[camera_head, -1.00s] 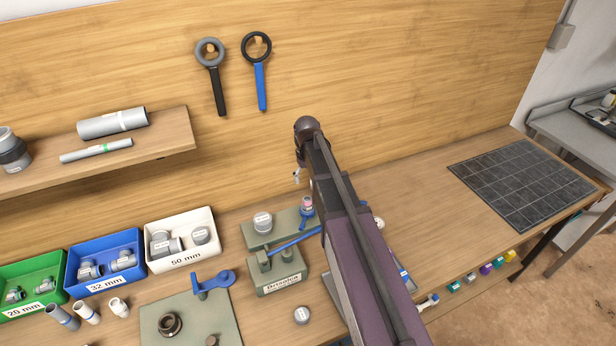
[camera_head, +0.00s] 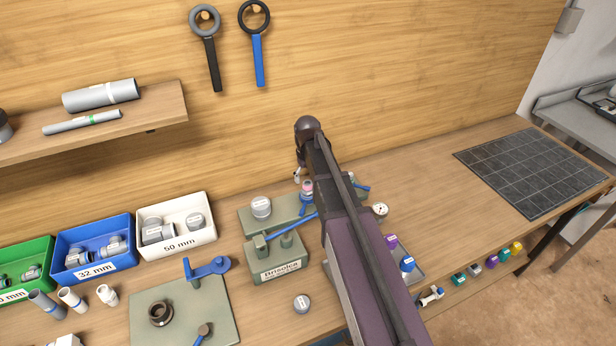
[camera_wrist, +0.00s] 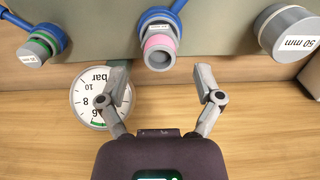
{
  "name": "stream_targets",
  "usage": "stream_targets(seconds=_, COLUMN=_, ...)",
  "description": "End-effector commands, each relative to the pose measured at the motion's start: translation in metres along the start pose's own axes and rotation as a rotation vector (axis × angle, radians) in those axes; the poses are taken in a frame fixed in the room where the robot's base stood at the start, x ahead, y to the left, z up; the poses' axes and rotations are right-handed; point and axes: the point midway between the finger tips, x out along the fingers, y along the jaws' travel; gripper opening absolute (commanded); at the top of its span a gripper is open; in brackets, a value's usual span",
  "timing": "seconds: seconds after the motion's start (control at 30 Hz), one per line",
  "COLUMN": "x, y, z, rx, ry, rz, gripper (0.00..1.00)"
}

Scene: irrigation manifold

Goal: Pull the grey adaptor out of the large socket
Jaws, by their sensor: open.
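A grey adaptor with a pink band (camera_wrist: 160,46) sits in the middle socket of the grey-green manifold block (camera_wrist: 105,22) in the wrist view, with a blue part around its base. It also shows in the head view (camera_head: 307,187), beside my arm. My gripper (camera_wrist: 163,84) is open and empty. Its fingers stand apart, one on each side of the adaptor's line, short of its open end and not touching it. A second, smaller grey fitting with a green band (camera_wrist: 36,52) is at the left. The head view hides most of my gripper behind my arm.
A grey 50 mm cap (camera_wrist: 289,33) is at the right in the wrist view. A white pressure gauge (camera_wrist: 95,98) lies close to my left finger. In the head view, a green block with a blue lever (camera_head: 276,262) stands in front. The bench at right has free room.

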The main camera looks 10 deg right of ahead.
Motion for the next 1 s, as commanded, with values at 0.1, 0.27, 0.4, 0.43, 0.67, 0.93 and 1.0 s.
stream_targets(seconds=0.1, x=0.013, y=0.000, z=0.000, rx=0.000, ry=0.000, rz=0.000, gripper=0.84)
stream_targets(seconds=0.27, x=0.024, y=0.001, z=0.000, rx=0.001, ry=0.000, rz=0.000, gripper=0.84)
stream_targets(seconds=0.4, x=0.030, y=0.001, z=0.000, rx=0.001, ry=0.000, rz=0.000, gripper=0.84)
stream_targets(seconds=0.43, x=0.031, y=0.001, z=0.000, rx=0.001, ry=0.000, rz=0.000, gripper=0.84)
stream_targets(seconds=0.67, x=0.034, y=0.002, z=0.000, rx=0.002, ry=0.000, rz=0.000, gripper=0.84)
stream_targets(seconds=0.93, x=0.034, y=0.002, z=0.001, rx=0.002, ry=0.000, rz=0.000, gripper=0.84)
stream_targets(seconds=1.0, x=0.034, y=0.002, z=0.000, rx=0.002, ry=0.000, rz=0.000, gripper=0.64)
